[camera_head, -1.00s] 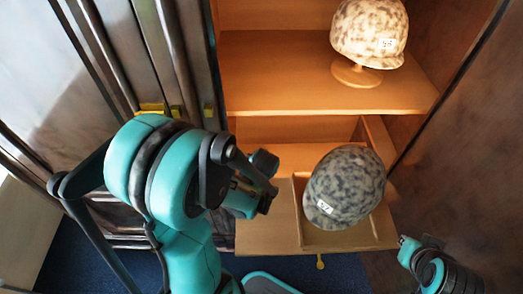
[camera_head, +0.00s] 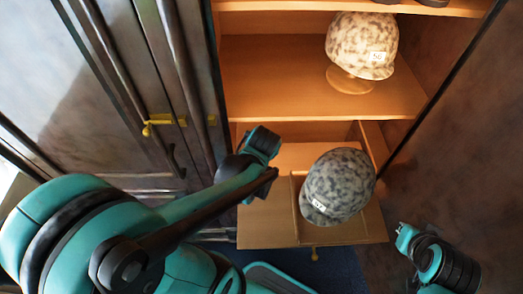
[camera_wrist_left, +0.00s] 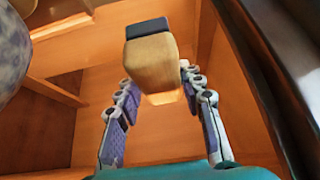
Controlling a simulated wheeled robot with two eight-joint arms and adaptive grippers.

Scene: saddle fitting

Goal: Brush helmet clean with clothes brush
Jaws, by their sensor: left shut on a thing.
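A mottled grey helmet (camera_head: 338,187) with a small white label sits in the pulled-out wooden drawer (camera_head: 275,232). A lighter mottled helmet (camera_head: 362,45) rests on a round wooden stand on the shelf above. My left gripper (camera_wrist_left: 160,105) is shut on a tan wooden block with a dark end, apparently the clothes brush (camera_wrist_left: 152,55). In the head view, my left wrist is left of the drawer helmet and apart from it; the brush cannot be made out there. A mottled helmet edge (camera_wrist_left: 12,50) shows at upper left in the wrist view. My right arm shows at lower right; its fingers cannot be made out.
The wooden shelf (camera_head: 270,85) has bare room left of the upper helmet. Dark cabinet doors with a brass latch (camera_head: 160,120) stand at left. A dark panel (camera_head: 450,130) closes off the right. A brass drawer knob (camera_head: 315,254) sticks out at the front.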

